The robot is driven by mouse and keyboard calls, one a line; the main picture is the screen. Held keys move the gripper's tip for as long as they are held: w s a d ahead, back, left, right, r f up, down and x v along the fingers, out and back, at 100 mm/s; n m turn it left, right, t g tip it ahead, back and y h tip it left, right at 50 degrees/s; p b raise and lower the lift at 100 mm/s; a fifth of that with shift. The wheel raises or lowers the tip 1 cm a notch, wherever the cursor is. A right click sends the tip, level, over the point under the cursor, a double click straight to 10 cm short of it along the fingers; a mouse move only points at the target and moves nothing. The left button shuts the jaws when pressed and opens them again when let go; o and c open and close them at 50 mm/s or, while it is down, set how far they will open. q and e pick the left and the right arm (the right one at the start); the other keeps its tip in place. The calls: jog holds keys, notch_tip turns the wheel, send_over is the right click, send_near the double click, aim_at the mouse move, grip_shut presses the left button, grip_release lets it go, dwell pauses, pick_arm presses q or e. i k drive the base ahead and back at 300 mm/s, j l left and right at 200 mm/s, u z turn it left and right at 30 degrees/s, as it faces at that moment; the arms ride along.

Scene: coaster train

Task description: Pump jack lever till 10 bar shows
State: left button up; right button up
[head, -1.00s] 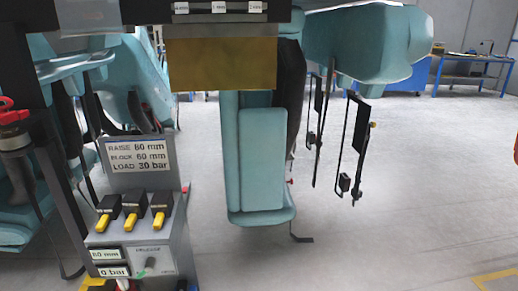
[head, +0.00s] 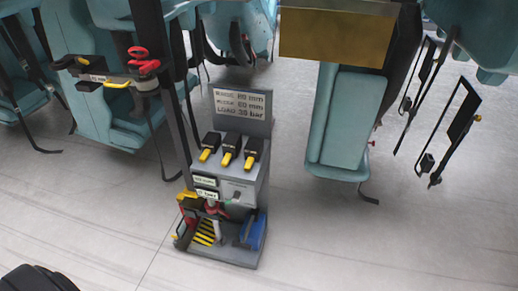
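The grey jack station (head: 232,172) stands on the floor at the centre-left of the head view. At its foot are a yellow-and-black striped plate (head: 204,232), red parts (head: 189,211) and a pale upright rod with a red upper part (head: 218,228). I cannot tell which part is the jack lever. Two small readouts (head: 206,188) sit on the station's left front; their figures are too small to read for certain now. Neither gripper can be made out.
Three black blocks with yellow ends (head: 230,148) sit on the station. A blue box (head: 253,230) is at its foot. A dark post bears a tray with red-and-black tools (head: 118,76). Teal seats (head: 345,120) and straps hang behind. The floor in front is clear.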

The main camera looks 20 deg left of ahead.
aim_at(242, 245)
jog(key=u, duration=0.95)
